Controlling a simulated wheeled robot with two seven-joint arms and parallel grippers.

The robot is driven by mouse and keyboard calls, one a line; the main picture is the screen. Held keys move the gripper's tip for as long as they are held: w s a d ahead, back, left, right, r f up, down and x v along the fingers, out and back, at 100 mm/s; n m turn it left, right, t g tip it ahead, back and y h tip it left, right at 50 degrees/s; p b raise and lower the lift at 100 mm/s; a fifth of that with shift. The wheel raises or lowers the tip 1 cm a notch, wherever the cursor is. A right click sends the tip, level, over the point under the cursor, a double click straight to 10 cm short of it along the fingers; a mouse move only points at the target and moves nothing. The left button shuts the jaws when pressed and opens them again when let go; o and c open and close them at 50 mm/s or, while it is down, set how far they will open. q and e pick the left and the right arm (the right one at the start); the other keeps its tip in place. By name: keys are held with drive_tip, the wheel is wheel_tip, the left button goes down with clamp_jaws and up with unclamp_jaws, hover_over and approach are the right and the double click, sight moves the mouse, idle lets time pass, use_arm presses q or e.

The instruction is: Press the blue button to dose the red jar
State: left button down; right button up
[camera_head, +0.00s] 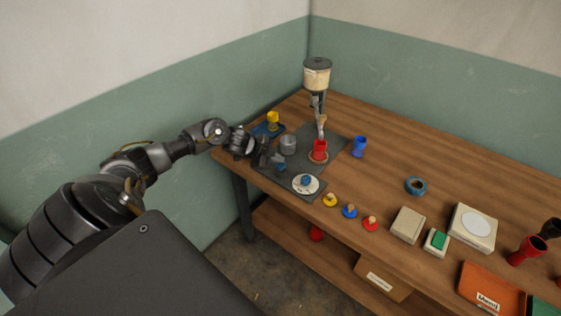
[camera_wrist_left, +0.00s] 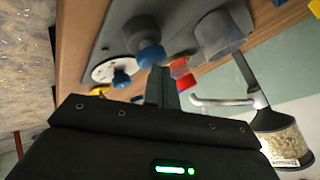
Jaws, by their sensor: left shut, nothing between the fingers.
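A red jar (camera_head: 319,148) stands under the hopper dispenser (camera_head: 317,78) on the grey mat (camera_head: 330,136); part of it shows in the left wrist view (camera_wrist_left: 181,70). A blue knob (camera_head: 307,181) sits on a white disc at the mat's front. The left wrist view shows this blue knob (camera_wrist_left: 121,79) and a second blue rounded knob (camera_wrist_left: 150,55) on a grey stem, close to the fingertips. I cannot tell which is the button, or whether I touch either. My left gripper (camera_head: 279,161) is shut and empty over the mat's left part. My right gripper is out of view.
A grey metal cup (camera_head: 288,145) stands beside the gripper, and a yellow cup (camera_head: 272,119) behind it. A blue cup (camera_head: 359,146) stands right of the red jar. Yellow, blue and red knobbed lids (camera_head: 350,211) line the table's front. Bare wood lies around the tape roll (camera_head: 416,186).

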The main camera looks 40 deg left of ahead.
sight(278, 165)
use_arm(q)
drive_tip(key=shift+f+b, duration=0.35)
drive_tip(key=shift+f, duration=0.35)
drive_tip(key=shift+r, duration=0.1)
idle(0.5)
drive_tip(key=shift+r+p, duration=1.35)
drive_tip(key=shift+r, duration=0.05)
wheel_tip(278, 165, up, 5)
drive_tip(key=p, duration=0.4)
drive_tip(key=shift+r+p, duration=0.1)
drive_tip(key=shift+p, duration=0.3)
